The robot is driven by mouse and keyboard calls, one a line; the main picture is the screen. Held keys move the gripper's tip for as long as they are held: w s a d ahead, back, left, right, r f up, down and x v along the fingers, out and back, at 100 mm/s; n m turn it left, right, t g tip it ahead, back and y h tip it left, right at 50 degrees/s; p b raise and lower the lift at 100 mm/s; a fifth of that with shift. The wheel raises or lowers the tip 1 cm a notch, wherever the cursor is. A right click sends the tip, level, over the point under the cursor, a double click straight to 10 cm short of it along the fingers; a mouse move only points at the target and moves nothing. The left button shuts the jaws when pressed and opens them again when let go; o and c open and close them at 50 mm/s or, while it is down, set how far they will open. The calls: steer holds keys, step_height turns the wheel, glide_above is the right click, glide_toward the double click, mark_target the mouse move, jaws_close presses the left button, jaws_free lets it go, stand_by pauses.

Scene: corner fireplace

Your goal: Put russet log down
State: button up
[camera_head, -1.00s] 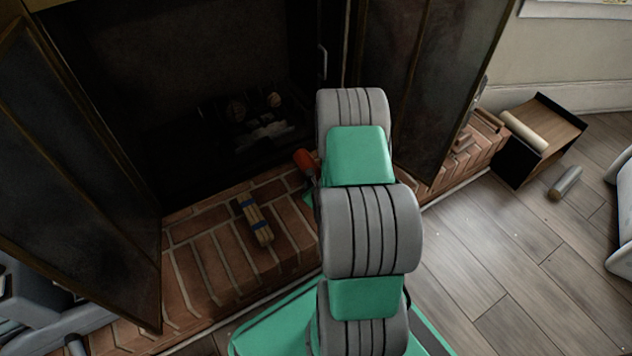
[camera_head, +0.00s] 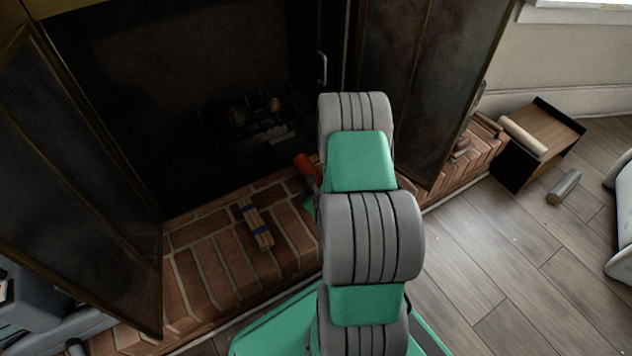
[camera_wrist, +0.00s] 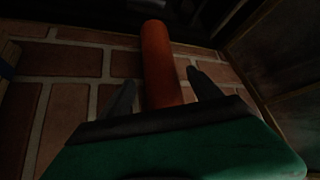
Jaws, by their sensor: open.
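The russet log (camera_head: 306,167) lies on the brick hearth at the fireplace opening, partly hidden behind my arm in the head view. In the wrist view the russet log (camera_wrist: 160,62) runs away from me between my two fingers. My gripper (camera_wrist: 156,84) is open, with one dark finger on each side of the log and a gap showing beside it. The log appears to rest on the bricks; the exact contact is too dark to tell. In the head view my gripper is mostly hidden by the arm.
A banded wood bundle (camera_head: 255,225) lies on the brick hearth (camera_head: 205,285) to the left. Open dark fireplace doors (camera_head: 75,180) flank the opening. A wooden box (camera_head: 545,130) with a pale log (camera_head: 523,137) stands right, a grey log (camera_head: 564,187) on the floor beside it.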

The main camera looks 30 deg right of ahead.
steer(key=p+v, duration=0.3)
steer(key=v, duration=0.7)
steer(key=w+a+r+n+g+y, duration=0.4)
steer(key=a+r+n, duration=0.75)
steer(key=n, duration=0.65)
steer(key=s+a+r+n+g, duration=0.2)
steer(key=s+a+r+n, duration=0.2)
steer(key=n, duration=0.4)
steer(key=s+a+r+n+g+y, duration=0.1)
steer(key=s+a+r+n+g, duration=0.1)
steer(key=s+a+r+n, duration=0.2)
steer(key=s+r+n, duration=0.3)
steer(key=s, duration=0.2)
steer(key=shift+s+n, duration=0.35)
steer(key=shift+n, duration=0.05)
steer(key=shift+a+r, duration=0.15)
steer(key=shift+r, duration=0.05)
step_height(320, 180, up, 38)
steer(key=w+p, duration=0.1)
steer(key=p, duration=3.4)
steer(key=shift+w+t+p, duration=0.3)
steer(key=shift+w+t, duration=0.1)
steer(key=shift+r, duration=0.15)
